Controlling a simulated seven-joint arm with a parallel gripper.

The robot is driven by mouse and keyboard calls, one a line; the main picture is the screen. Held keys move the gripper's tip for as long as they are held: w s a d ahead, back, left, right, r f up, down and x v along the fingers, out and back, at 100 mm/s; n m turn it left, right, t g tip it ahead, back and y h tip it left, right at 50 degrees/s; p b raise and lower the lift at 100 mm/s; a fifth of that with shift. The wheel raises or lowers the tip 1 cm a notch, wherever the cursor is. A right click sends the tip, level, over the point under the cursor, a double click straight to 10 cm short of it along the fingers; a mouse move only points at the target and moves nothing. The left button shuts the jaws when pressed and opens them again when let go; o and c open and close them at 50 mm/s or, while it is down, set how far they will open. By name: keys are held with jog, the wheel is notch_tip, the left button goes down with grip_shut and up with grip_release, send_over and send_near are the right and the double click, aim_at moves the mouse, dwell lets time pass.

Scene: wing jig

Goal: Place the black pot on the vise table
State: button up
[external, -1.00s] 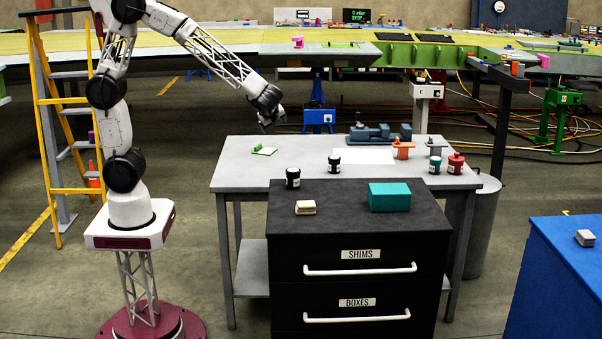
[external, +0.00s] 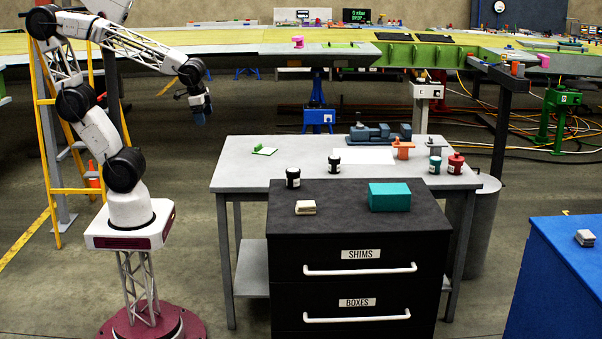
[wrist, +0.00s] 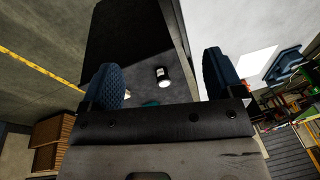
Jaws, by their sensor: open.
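My gripper (external: 201,112) hangs in the air left of the grey table (external: 240,180), above its height, with nothing in it. In the wrist view its two blue fingers (wrist: 165,80) are wide apart. One black pot (external: 293,178) with a pale label stands upright at the back left of the black drawer cabinet top (external: 340,200). A second black pot (external: 334,164) stands on the grey table near its front edge. A black pot (wrist: 162,76) shows between the fingers in the wrist view, well beyond them. The blue-grey vise (external: 380,134) sits at the table's back.
The table also holds a white sheet (external: 365,156), a green-edged pad (external: 264,151), an orange piece (external: 403,150), a teal pot (external: 435,164) and a red pot (external: 455,163). A teal box (external: 390,197) and pale blocks (external: 305,208) lie on the cabinet. A yellow ladder (external: 45,140) stands behind my arm.

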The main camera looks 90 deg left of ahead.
jog(key=shift+n+t+h, duration=0.3)
jog(key=shift+n+h, duration=0.5)
jog(key=shift+n, duration=0.1)
jog(key=shift+s+d, duration=0.4)
jog(key=shift+s, duration=0.4)
jog(key=shift+s+d, duration=0.4)
jog(key=shift+s, duration=0.4)
jog(key=shift+s+d, duration=0.4)
jog(key=shift+s, duration=0.4)
